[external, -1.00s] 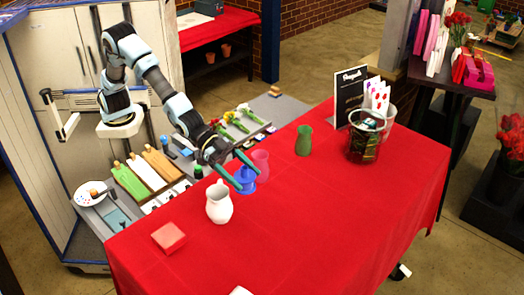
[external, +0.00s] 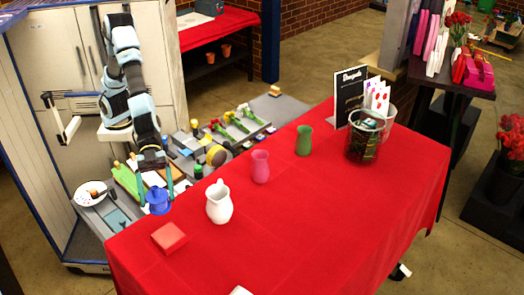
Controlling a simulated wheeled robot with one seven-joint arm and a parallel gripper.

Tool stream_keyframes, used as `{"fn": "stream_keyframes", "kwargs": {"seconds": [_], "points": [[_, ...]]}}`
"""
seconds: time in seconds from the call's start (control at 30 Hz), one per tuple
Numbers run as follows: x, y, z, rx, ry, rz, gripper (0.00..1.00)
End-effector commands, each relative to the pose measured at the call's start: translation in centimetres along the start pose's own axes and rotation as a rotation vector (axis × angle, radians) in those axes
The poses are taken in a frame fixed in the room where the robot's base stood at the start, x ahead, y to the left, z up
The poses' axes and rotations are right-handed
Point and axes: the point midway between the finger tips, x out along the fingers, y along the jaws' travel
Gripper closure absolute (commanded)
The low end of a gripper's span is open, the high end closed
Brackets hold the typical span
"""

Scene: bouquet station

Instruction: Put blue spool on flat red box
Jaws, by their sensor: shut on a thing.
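The blue spool (external: 158,203) is held between the fingers of my gripper (external: 157,188), at the left edge of the red-covered table. It appears to be in the air, a little up and to the left of the flat red box. The flat red box (external: 169,237) lies on the front left part of the table with its top bare. My gripper points down and is shut on the spool.
A white pitcher (external: 219,203) stands right of the spool and box. A pink vase (external: 260,166), a green vase (external: 304,140) and a clear bucket (external: 366,140) stand farther back. The red tablecloth (external: 310,225) is clear at the front right.

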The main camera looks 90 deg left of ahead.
Motion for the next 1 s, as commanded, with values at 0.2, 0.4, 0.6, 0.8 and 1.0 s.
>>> {"fn": "stream_keyframes", "kwargs": {"seconds": [0.2,0.4,0.6,0.8,1.0], "points": [[1.1,0.1,2.6,-0.001,-0.004,0.002,0.74],[2.5,0.1,6.0,-0.002,-0.006,0.002,0.74],[3.2,0.0,7.7,-0.001,-0.002,0.0,0.74],[4.0,0.0,9.9,-0.003,-0.006,0.0,0.74],[4.6,0.0,11.2,0.0,0.0,-0.001,0.74]]}}
